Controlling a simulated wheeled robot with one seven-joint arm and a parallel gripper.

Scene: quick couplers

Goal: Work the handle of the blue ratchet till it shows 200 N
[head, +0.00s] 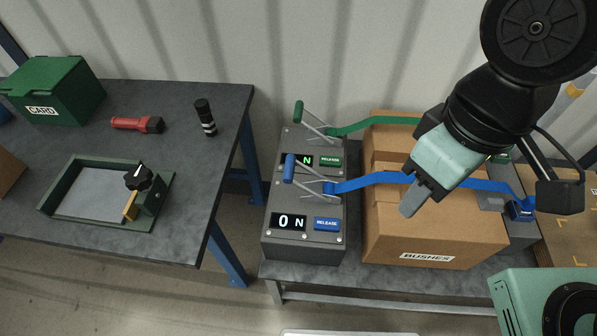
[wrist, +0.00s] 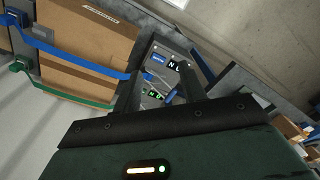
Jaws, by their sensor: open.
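The blue ratchet has a blue-gripped handle (head: 289,168) standing up at the left of its grey box. Its display (head: 289,222) reads 0 N, beside a blue RELEASE button (head: 326,224). A blue strap (head: 385,178) runs from it over a cardboard box. My gripper (head: 408,207) is above the cardboard box, to the right of the handle and apart from it. In the wrist view my gripper (wrist: 162,88) has its two fingers apart with nothing held; the ratchet box shows between and beyond them. The blue handle is partly hidden there.
A green ratchet handle (head: 298,112) and green strap (head: 375,124) sit just behind the blue ones. The BUSHES box (head: 430,240) stands right of the ratchet box. A dark table (head: 100,220) at left holds a green CARD box (head: 55,90), a torch (head: 137,124) and a fixture.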

